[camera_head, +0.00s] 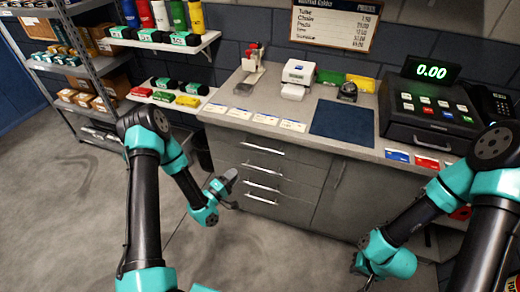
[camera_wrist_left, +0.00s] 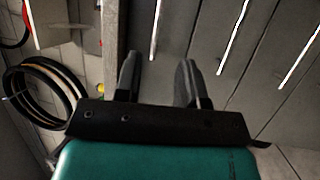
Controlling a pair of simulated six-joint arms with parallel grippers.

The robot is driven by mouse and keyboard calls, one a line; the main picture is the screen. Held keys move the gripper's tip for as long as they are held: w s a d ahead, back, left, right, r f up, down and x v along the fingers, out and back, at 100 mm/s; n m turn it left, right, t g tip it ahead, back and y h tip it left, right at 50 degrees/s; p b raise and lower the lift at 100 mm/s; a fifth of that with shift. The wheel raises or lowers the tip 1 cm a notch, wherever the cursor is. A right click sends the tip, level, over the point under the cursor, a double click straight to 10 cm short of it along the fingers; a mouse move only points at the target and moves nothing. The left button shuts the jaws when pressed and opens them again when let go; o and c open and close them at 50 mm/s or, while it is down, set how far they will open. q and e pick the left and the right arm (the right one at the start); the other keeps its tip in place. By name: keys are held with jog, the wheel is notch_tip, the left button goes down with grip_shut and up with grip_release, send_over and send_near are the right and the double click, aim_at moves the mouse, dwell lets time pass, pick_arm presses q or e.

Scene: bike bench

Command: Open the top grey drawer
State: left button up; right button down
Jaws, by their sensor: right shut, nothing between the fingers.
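The grey cabinet has a stack of drawers with bar handles under the counter. The top grey drawer (camera_head: 285,157) is shut, and its bar handle (camera_head: 262,150) is the highest. My left gripper (camera_head: 229,184) is in front of the drawers, to the left of and below the top handle. In the left wrist view its two fingers (camera_wrist_left: 158,82) are apart with nothing between them. The leftmost handle (camera_wrist_left: 155,30) there, seemingly the top one, lies beyond the fingers, not touched. My right gripper (camera_head: 358,268) is low at the right, shut and empty, away from the drawers.
The counter (camera_head: 230,118) above holds a cash register (camera_head: 430,115), a blue mat (camera_head: 343,119), cards and small goods. A wall shelf (camera_head: 170,43) and a metal rack (camera_head: 85,60) stand left. The floor (camera_head: 80,210) at the left is clear.

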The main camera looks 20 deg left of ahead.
aim_at(262, 149)
pick_arm(q)
jog(key=shift+w+d, duration=0.1)
jog(key=x, duration=1.7)
jog(key=shift+d+f, duration=0.1)
jog(key=shift+c, duration=0.4)
grip_shut()
